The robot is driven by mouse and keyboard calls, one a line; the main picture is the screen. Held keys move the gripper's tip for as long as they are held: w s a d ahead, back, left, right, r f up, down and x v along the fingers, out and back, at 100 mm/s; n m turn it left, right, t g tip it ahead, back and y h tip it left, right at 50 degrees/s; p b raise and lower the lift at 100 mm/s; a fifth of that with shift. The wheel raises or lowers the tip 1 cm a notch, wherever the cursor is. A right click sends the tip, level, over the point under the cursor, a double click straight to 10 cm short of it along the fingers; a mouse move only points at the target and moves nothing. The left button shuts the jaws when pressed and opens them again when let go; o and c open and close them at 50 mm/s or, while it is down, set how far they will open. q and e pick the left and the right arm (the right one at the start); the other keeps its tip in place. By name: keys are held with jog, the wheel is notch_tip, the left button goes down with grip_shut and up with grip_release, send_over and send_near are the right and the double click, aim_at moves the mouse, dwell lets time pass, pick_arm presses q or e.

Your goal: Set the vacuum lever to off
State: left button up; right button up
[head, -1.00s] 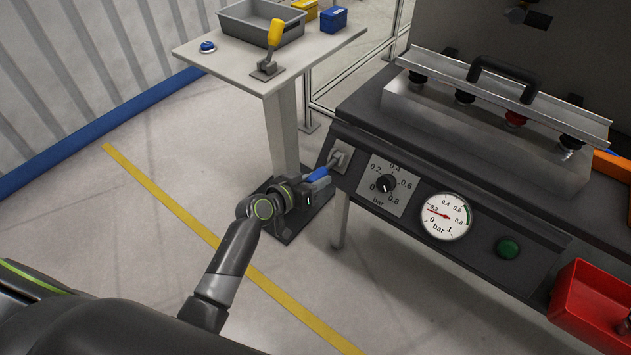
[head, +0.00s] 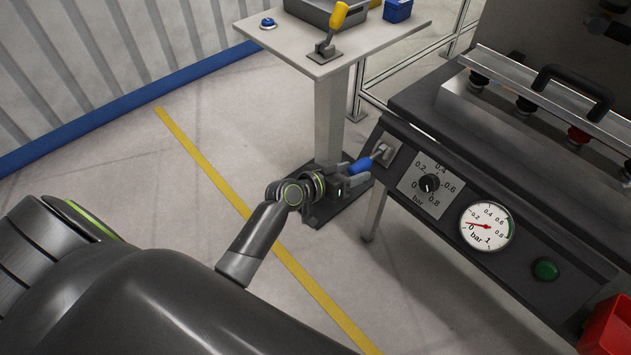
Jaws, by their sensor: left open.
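The lever with a blue handle (head: 360,166) sits on a metal plate at the left end of the dark control panel (head: 420,220). Its handle points down and to the left, out from the panel. I take it as the vacuum lever; no off mark is readable. My left gripper (head: 352,180) is open at the blue handle, just below and left of it. I cannot tell whether the fingers touch it. The round gauge (head: 487,226) right of the lever has its red needle low, between 0 and 0.2 bar. My right gripper is out of view.
A black dial (head: 429,183) and a green button (head: 545,270) are on the same panel. A side table (head: 390,35) holds a yellow-handled lever (head: 336,22), a grey bin and a blue box. A red bin (head: 607,328) is at lower right. Open floor lies left.

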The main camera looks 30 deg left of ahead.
pick_arm(q)
jog(key=v, duration=1.4)
jog(key=shift+s+a+r, duration=0.15)
jog(key=shift+s+r, duration=0.05)
jog(key=shift+s, duration=0.1)
jog(key=s+a+f+n+g+y+p, duration=0.1)
jog(key=s+a+f+g+y, duration=0.15)
jog(key=f, duration=0.65)
jog(key=s+a+f+n+g+y+p, duration=0.1)
jog(key=s+a+f+y+p, duration=0.2)
jog(key=f, duration=0.5)
jog(key=s+a+f+n+g+y, duration=0.1)
jog(key=s+a+f+g, duration=0.2)
jog(key=f, duration=0.6)
jog(key=s+f+g+p, duration=0.1)
jog(key=s+f, duration=0.3)
jog(key=s, duration=0.5)
jog(key=s+d+f+g+p, duration=0.1)
jog(key=s+f, duration=0.3)
jog(key=s, duration=0.5)
jog(key=s+d+f+m+g+p, duration=0.1)
jog(key=s+f+g+p, duration=0.1)
jog(key=s, duration=0.7)
notch_tip(320, 180, down, 3)
jog(key=shift+s+d+r+g+y, duration=0.2)
jog(key=shift+g+y, duration=0.25)
jog(key=shift+g, duration=0.3)
